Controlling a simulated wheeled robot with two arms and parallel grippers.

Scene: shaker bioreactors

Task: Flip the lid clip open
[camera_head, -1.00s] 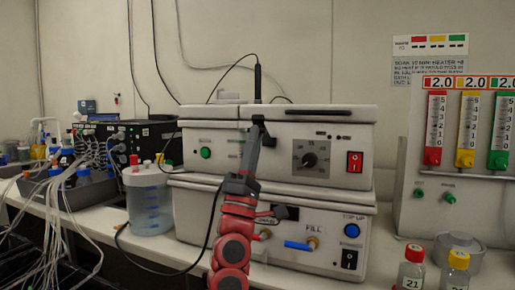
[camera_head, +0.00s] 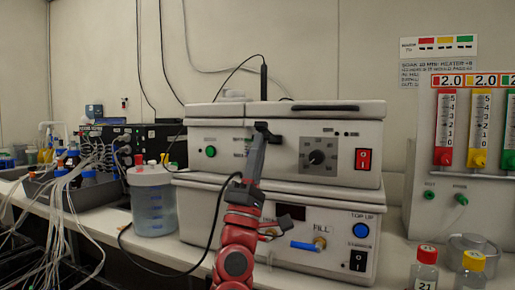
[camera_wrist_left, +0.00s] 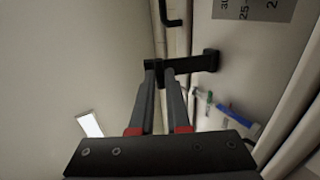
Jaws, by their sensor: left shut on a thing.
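A white box-shaped unit (camera_head: 232,160) with a hinged-looking lid (camera_head: 225,112) stands on the bench in the head view. The black lid clip (camera_head: 275,138) is at the lid's front seam, left of the dial. My left gripper (camera_head: 262,133) reaches up from below to this clip and is shut on it. In the left wrist view, the gripper fingers (camera_wrist_left: 160,74) close around one end of the black clip (camera_wrist_left: 203,62), which extends to the right against the white front. The fingers partly hide the clip in the head view. My right gripper is out of view.
A lower white unit (camera_head: 200,210) sits under the first. A clear jar (camera_head: 152,208) stands at left beside tangled tubes. Two capped bottles (camera_head: 426,268) (camera_head: 471,270) stand at front right. A gauge panel (camera_head: 427,200) is at right. A black cable passes near my arm.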

